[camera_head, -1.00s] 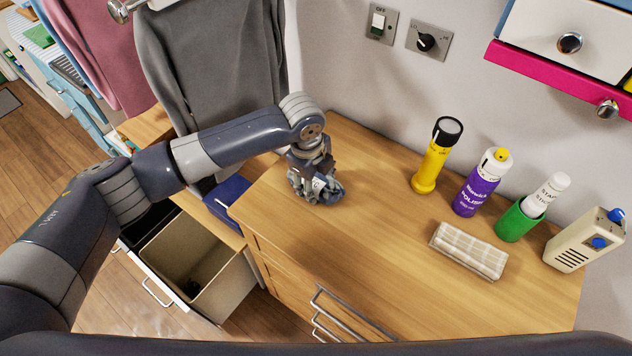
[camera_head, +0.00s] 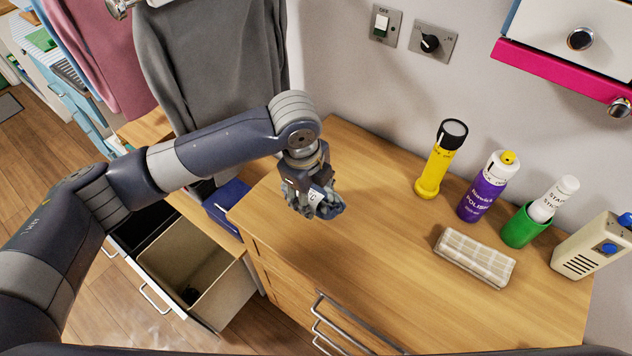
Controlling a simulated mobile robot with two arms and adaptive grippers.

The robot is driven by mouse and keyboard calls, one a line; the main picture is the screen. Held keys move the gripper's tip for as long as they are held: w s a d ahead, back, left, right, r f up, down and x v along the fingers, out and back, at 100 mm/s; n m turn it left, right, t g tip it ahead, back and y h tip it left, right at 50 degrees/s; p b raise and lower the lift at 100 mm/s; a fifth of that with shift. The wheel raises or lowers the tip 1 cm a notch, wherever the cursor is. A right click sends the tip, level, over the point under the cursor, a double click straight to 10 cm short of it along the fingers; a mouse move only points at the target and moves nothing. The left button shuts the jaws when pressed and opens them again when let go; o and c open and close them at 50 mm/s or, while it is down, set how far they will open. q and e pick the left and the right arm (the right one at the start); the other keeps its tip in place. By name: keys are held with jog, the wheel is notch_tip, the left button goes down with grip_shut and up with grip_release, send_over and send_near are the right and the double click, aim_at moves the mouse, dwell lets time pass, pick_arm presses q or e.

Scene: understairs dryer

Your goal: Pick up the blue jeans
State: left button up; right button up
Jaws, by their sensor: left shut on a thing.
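My left gripper (camera_head: 316,197) is over the left part of the wooden worktop (camera_head: 375,255), pointing down. Most of the bunch is hidden behind the fingers. I cannot tell whether it touches the worktop. My right gripper is not in view.
A yellow torch (camera_head: 436,165), purple polish can (camera_head: 482,190), green cup (camera_head: 522,228), folded checked cloth (camera_head: 474,257) and beige box (camera_head: 588,250) stand to the right. An open bin drawer (camera_head: 190,270) is below left. Grey clothing (camera_head: 215,70) hangs behind my arm.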

pick_arm(q)
jog(key=s, duration=0.3)
jog(key=s+a+b, duration=0.1)
jog(key=s, duration=0.3)
jog(key=s+a+r, duration=0.1)
jog(key=s, duration=0.2)
jog(key=shift+s, duration=0.4)
